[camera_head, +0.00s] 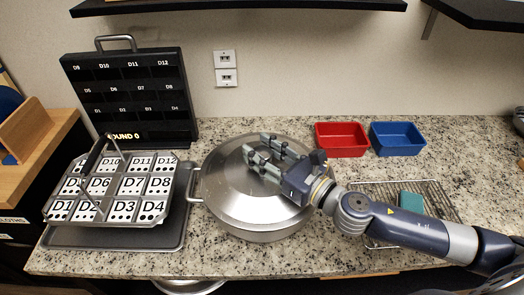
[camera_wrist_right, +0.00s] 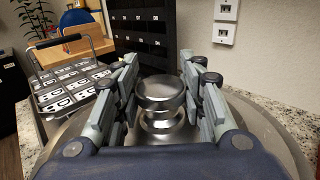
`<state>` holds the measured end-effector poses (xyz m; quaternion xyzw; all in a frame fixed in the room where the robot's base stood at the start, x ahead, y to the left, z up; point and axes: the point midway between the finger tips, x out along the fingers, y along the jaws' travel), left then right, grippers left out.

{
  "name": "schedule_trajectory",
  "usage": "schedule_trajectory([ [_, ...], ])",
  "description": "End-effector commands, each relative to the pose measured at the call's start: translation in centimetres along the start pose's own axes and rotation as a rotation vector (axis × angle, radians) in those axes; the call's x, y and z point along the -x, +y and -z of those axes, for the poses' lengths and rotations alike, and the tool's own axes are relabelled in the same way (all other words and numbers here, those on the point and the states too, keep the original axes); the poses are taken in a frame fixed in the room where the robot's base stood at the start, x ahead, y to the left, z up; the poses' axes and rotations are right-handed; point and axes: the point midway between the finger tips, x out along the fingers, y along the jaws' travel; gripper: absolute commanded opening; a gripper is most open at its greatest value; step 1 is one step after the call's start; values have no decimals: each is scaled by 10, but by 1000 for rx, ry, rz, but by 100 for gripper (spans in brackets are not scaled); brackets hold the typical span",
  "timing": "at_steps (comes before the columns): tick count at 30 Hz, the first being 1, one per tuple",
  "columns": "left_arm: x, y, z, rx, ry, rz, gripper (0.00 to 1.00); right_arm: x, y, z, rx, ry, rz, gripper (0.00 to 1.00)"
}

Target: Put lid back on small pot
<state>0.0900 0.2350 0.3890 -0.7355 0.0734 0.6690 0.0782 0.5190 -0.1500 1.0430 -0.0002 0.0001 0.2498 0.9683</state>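A wide silver pot (camera_head: 262,237) stands on the granite counter with a round metal lid (camera_head: 228,180) over its top. In the right wrist view, the lid's shiny round knob (camera_wrist_right: 160,92) stands between the two fingers of my right gripper (camera_wrist_right: 160,85). The fingers are spread on either side of the knob, and I see no clear grip on it. In the head view my right gripper (camera_head: 266,148) hides the knob and part of the lid. My left gripper is not in view.
Left of the pot, a metal rack of labelled cards (camera_head: 122,188) sits on a dark tray (camera_head: 110,236), before a black board (camera_head: 130,90). Red (camera_head: 341,140) and blue (camera_head: 397,138) bins stand at the back right. A wire rack (camera_head: 440,205) holds a green block (camera_head: 410,202).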

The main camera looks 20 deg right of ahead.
Motion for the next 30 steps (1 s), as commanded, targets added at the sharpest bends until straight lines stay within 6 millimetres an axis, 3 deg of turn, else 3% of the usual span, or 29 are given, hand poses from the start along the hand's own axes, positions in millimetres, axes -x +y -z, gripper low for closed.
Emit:
schedule_trajectory([
  [3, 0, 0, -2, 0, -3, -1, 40, 0, 0, 0, 0, 0, 0, 57],
  [14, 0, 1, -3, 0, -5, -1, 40, 1, 0, 0, 0, 1, 0, 57],
  [30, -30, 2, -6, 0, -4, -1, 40, 56, 0, 4, 2, 5, 1, 57],
])
